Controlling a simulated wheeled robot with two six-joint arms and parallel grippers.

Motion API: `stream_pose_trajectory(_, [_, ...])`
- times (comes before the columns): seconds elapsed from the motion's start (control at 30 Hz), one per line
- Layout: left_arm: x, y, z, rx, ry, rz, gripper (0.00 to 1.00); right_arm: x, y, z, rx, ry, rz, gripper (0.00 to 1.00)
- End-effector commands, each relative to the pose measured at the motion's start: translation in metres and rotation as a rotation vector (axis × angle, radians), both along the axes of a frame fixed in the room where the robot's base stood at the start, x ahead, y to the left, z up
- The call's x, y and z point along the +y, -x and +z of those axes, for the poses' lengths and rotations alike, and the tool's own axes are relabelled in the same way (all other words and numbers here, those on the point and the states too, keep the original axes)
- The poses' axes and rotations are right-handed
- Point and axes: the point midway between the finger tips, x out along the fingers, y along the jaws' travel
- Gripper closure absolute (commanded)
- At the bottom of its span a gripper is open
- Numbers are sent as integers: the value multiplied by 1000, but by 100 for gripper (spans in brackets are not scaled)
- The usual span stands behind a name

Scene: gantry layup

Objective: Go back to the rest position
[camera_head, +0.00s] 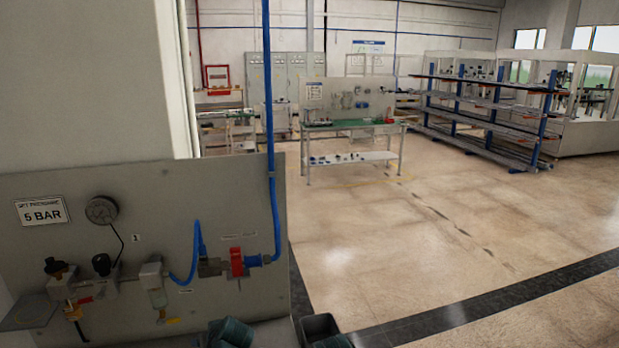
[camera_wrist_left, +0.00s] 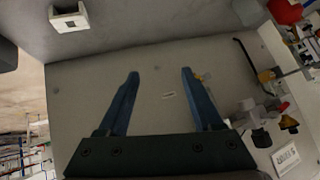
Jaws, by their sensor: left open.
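My left gripper (camera_wrist_left: 160,76) shows in the left wrist view, with its two blue fingers wide apart and nothing between them. Behind the fingers is the grey pneumatic panel (camera_wrist_left: 85,95), seen turned about. In the head view this panel (camera_head: 130,205) stands at the lower left. It carries a 5 BAR sign (camera_head: 42,210), a round gauge (camera_head: 101,209), black-knobbed fittings (camera_head: 102,264) and a red valve (camera_head: 237,262) with blue hose.
A workbench (camera_head: 352,126) with a green top stands farther back. A blue-post rack (camera_head: 480,110) stands at the right. The tan floor (camera_head: 400,240) between is clear, crossed by a dark strip (camera_head: 470,305).

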Motion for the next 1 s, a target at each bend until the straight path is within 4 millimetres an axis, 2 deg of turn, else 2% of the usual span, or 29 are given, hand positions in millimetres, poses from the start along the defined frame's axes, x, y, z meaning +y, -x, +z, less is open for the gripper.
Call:
stream_pose_trajectory(0.03, [-6, 12, -15, 94, 43, -20, 33, 0, 0, 0, 0, 0, 0, 30])
stream_pose_trajectory(0.1, [-19, 29, -32, 217, 105, -66, 33, 0, 0, 0, 0, 0, 0, 30])
stream_pose_trajectory(0.2, [-39, 50, -49, 360, 191, -147, 33, 0, 0, 0, 0, 0, 0, 30])
stream_pose_trajectory(0.47, [-93, 96, -67, 620, 401, -404, 33, 0, 0, 0, 0, 0, 0, 30])
stream_pose_trajectory(0.8, [-163, 129, -99, 746, 305, -569, 33, 0, 0, -31, 0, 0, 0, 30])
stream_pose_trajectory(1.0, [-195, 150, -112, 804, 240, -646, 33, 0, 0, -45, 0, 0, 0, 30])
